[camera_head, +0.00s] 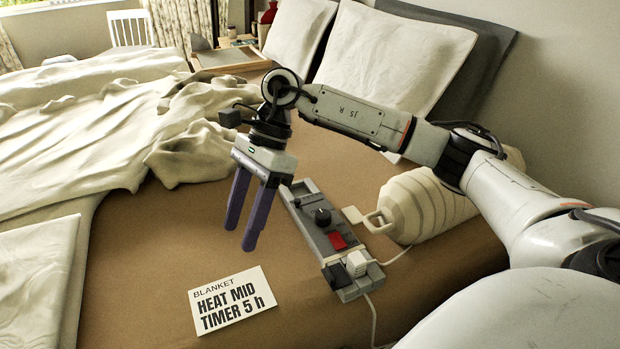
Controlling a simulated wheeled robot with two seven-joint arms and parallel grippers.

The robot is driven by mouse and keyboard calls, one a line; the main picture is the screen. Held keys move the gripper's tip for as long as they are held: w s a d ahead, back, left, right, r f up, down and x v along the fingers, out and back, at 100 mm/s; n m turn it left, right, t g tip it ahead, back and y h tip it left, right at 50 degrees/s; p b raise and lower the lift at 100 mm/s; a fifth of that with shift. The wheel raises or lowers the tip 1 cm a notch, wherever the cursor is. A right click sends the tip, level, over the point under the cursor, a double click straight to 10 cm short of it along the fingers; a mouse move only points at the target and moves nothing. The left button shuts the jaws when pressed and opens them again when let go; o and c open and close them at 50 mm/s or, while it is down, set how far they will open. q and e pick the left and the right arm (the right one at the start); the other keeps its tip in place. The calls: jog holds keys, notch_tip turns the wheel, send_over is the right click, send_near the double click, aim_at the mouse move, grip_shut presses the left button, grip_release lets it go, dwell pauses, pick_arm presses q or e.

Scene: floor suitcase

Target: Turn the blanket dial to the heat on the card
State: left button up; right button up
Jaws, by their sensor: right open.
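The white card (232,299) lies on the brown bed surface and reads "BLANKET HEAT MID TIMER 5 h". A grey control box (306,206) lies to the right of the card. It carries a round black dial (322,217) and a red switch (338,241). The dial's markings are too small to read. My right gripper (243,238) has two purple fingers pointing down, apart and empty. It appears to the left of the control box and above the card in the picture, not touching the dial. My left gripper is not in view.
Black and white plugs (356,264) sit at the box's near end, with a white cable. A ribbed cream bottle (428,205) lies right of the box. Rumpled blankets (90,120) cover the left, pillows (395,65) stand behind, and a wooden tray (230,57) lies at the back.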

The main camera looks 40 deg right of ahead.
jog(key=d+h+b, duration=0.2)
jog(key=d+h, duration=0.1)
jog(key=d, duration=0.5)
jog(key=h+b, duration=0.2)
jog(key=h, duration=0.1)
send_near(323, 213)
jog(key=f+b, duration=0.1)
jog(key=f, duration=0.1)
jog(key=f+b, duration=0.1)
jog(key=f, duration=0.2)
jog(key=s+f, duration=0.1)
jog(key=f, duration=0.1)
jog(key=shift+a+f+b, duration=0.1)
jog(key=shift+f+b, duration=0.25)
jog(key=shift+b, duration=0.05)
jog(key=shift+f, duration=0.3)
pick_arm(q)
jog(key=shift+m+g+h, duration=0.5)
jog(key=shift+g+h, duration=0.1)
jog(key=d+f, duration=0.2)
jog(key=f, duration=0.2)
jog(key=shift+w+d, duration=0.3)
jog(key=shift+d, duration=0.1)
pick_arm(e)
jog(key=c, duration=1)
